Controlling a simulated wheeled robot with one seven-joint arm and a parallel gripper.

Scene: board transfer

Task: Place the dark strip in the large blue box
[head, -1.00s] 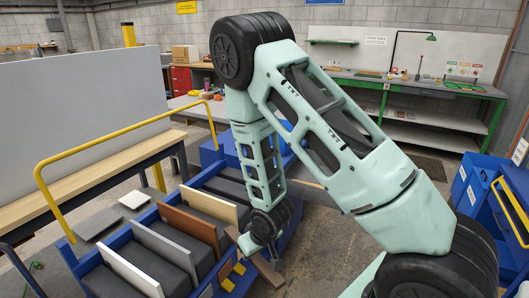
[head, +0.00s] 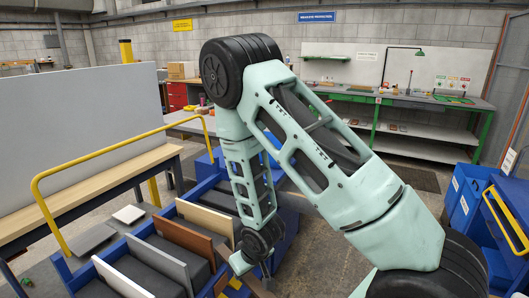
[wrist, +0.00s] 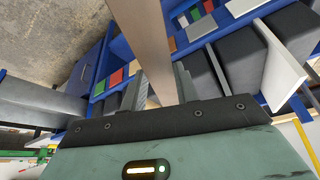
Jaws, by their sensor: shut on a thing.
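My gripper (wrist: 162,88) is shut on a long brown-grey strip (wrist: 145,35), which runs up and out of the top of the wrist view. In the head view my gripper (head: 242,263) is low in the middle, over the right side of a blue slotted rack. Only part of the strip (head: 262,289) shows there, at the bottom edge. Large blue boxes (head: 466,190) with white labels stand at the right edge. Another blue box (head: 207,163) is partly hidden behind my arm. I cannot tell which blue box the task names.
The blue rack (head: 62,268) holds upright white, grey and brown boards between dark padded blocks. A yellow rail (head: 100,152) and a wooden-topped bench (head: 90,183) stand at left. A green-legged workbench (head: 400,100) stands at the back. Floor is clear between the rack and the right-hand boxes.

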